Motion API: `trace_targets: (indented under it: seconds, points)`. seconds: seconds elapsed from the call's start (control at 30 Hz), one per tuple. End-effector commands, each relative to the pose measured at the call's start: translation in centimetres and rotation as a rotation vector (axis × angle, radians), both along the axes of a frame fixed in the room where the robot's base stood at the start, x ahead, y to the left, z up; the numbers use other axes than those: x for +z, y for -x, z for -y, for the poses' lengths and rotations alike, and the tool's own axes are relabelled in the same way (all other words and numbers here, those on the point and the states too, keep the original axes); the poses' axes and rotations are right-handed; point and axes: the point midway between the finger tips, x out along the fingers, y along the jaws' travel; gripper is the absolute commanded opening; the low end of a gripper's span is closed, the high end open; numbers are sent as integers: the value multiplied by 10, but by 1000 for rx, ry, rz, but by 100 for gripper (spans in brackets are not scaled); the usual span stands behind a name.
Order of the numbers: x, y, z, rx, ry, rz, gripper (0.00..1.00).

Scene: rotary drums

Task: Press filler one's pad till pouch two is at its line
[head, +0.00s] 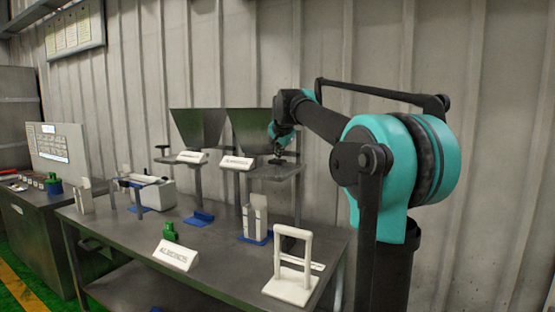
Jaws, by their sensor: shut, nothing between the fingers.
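Two dark funnel-shaped fillers stand at the back of the bench, a left one (198,128) and a right one (247,130). Each has a white label whose text is too small to read, so I cannot tell which is filler one. My gripper (278,159) is shut and empty, pointing down at the flat plate (277,174) beside the right filler; I cannot tell whether it touches. A white pouch (259,209) stands upright on a blue base (257,240) below the right filler. Its line and fill level cannot be made out. A blue base (200,218) under the left filler looks empty.
A white frame stand (293,272), a white sign (175,256) and a green object (170,232) stand toward the bench front. A pale machine (155,193) is at the left. My arm reaches in from the right.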

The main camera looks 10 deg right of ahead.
Motion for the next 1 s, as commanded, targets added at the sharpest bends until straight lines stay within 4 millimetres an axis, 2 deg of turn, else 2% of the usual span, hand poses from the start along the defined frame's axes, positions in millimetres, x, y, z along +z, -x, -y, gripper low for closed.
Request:
trace_targets:
  seconds: [0.4, 0.83, 1.0]
  points:
    - [21, 0, 0, 0, 0, 0, 0]
    - [24, 0, 0, 0, 0, 0, 0]
    - [37, 0, 0, 0, 0, 0, 0]
